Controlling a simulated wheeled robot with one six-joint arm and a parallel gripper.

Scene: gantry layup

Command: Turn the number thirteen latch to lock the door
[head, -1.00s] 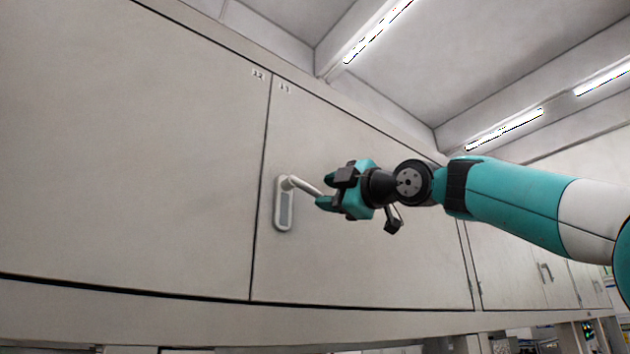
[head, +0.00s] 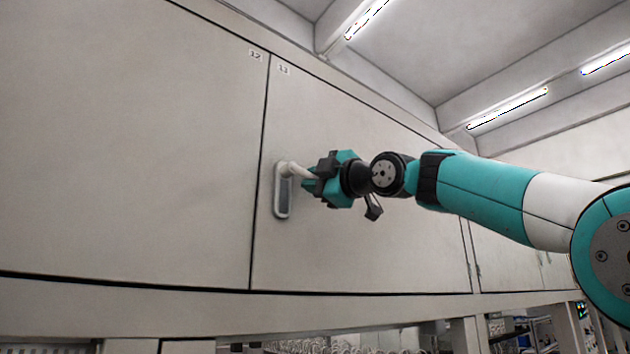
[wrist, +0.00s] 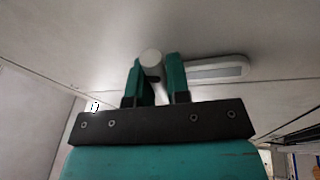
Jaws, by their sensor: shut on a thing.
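The door marked 13 (head: 360,130) is a pale grey panel and looks flush with its neighbours. Its latch has a white upright plate with a grey inset (head: 282,195) near the door's left edge. A pale lever (head: 295,169) runs from the top of the plate to the right. My gripper (head: 311,181) is shut on the lever, just right of the plate. In the wrist view, the lever's round end (wrist: 151,59) stands between the two teal fingers of my gripper (wrist: 157,80), and the latch plate (wrist: 220,69) lies behind to the right. The fingers hide part of the lever.
The door marked 12 (head: 130,140) adjoins on the left, across a thin dark seam. More doors (head: 505,250) continue at the right. Below the ledge (head: 340,305) are open bays with blurred contents. Ceiling lights (head: 508,107) hang overhead.

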